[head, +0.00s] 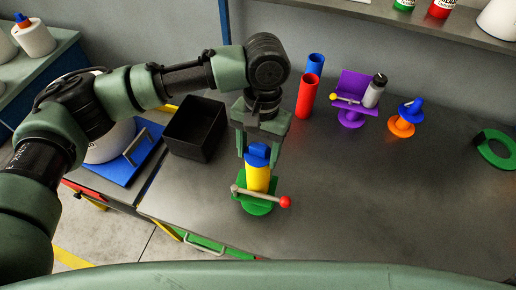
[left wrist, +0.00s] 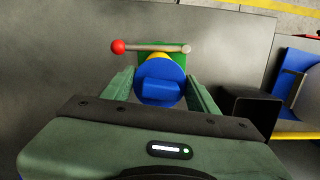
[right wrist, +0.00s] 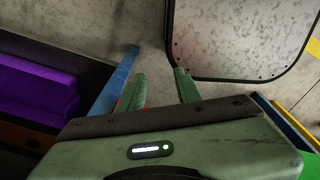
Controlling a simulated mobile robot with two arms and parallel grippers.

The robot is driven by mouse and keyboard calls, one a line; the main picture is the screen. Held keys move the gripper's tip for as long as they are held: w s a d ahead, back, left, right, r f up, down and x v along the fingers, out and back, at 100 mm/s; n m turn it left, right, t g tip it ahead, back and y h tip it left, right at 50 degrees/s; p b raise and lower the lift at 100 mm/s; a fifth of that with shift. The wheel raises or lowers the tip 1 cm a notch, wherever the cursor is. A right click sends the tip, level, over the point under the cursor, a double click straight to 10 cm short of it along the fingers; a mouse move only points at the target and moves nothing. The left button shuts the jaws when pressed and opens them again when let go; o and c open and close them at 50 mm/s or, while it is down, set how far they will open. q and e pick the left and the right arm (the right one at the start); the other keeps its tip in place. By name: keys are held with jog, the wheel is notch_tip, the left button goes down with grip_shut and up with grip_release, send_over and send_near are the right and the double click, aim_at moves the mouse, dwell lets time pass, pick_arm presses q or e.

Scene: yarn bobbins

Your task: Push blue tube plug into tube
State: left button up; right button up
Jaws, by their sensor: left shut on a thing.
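The blue tube plug (head: 257,155) sits at the top of the yellow tube (head: 258,179), which stands upright on a green stand (head: 262,209). My left gripper (head: 257,150) comes down from above and is shut on the blue plug. In the left wrist view the plug (left wrist: 160,82) lies between the two green fingers (left wrist: 160,90) and hides most of the tube. How deep the plug sits in the tube cannot be told. My right gripper (right wrist: 160,85) shows only in the right wrist view, with its fingers apart and nothing between them.
A lever with a red ball (head: 285,202) crosses the stand. A black bin (head: 195,130) stands at left. Red (head: 308,97) and blue (head: 316,64) tubes, a purple holder (head: 352,118) and an orange stand (head: 401,128) are farther back.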

pick_arm(q)
jog(key=o, duration=1.4)
jog(key=r, duration=0.2)
jog(key=r+b, duration=0.1)
jog(key=r, duration=0.1)
jog(key=w+r+b, duration=0.1)
jog(key=r, duration=0.1)
jog(key=shift+d+r, duration=0.25)
jog(key=shift+r, duration=0.55)
